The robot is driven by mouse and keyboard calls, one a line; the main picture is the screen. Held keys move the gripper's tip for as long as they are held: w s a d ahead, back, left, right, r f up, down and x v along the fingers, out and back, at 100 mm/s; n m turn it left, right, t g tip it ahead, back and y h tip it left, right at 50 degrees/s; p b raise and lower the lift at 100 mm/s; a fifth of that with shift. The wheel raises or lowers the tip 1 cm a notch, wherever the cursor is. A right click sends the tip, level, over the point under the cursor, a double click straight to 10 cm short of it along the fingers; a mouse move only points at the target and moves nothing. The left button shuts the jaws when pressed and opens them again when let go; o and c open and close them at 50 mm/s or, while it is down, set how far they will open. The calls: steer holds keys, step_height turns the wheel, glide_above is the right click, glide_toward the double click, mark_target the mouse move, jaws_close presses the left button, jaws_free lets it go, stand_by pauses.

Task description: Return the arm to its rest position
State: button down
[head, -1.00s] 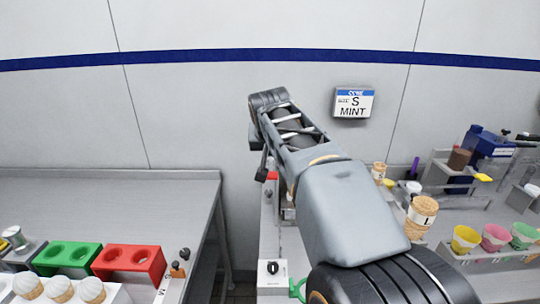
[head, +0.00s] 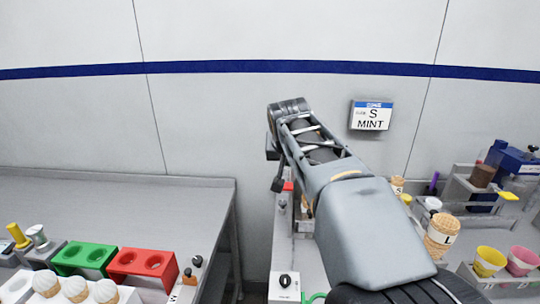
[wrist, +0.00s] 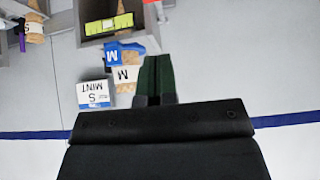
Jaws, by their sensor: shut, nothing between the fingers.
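My arm reaches up and forward over the counter in the head view, its far end raised in front of the wall. My gripper shows in the wrist view (wrist: 155,80), its two dark green fingers shut together with nothing between them. In the head view the fingers are too small and hidden by the arm to make out clearly. The wrist view is upside down, with the wall and its blue stripe behind the gripper.
A sign reading S MINT (head: 371,116) hangs on the wall right of my arm. A cone marked L (head: 441,236) and coloured cups (head: 489,260) stand at right. A green holder (head: 84,260) and red holder (head: 142,268) sit on the left table (head: 110,205), mostly bare behind them.

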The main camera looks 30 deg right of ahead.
steer(key=s+a+f+n+g+y, duration=0.1)
steer(key=s+a+f+n+y, duration=0.1)
steer(key=s+a+f, duration=0.5)
steer(key=s+a+f+n+g+y+p, duration=0.1)
steer(key=s+a+f+n, duration=0.3)
steer(key=f, duration=0.9)
steer(key=s+a+g+y, duration=0.1)
steer(key=s+a, duration=0.2)
steer(key=a, duration=0.1)
steer(key=shift+s+a+n, duration=0.3)
steer(key=shift+s, duration=0.05)
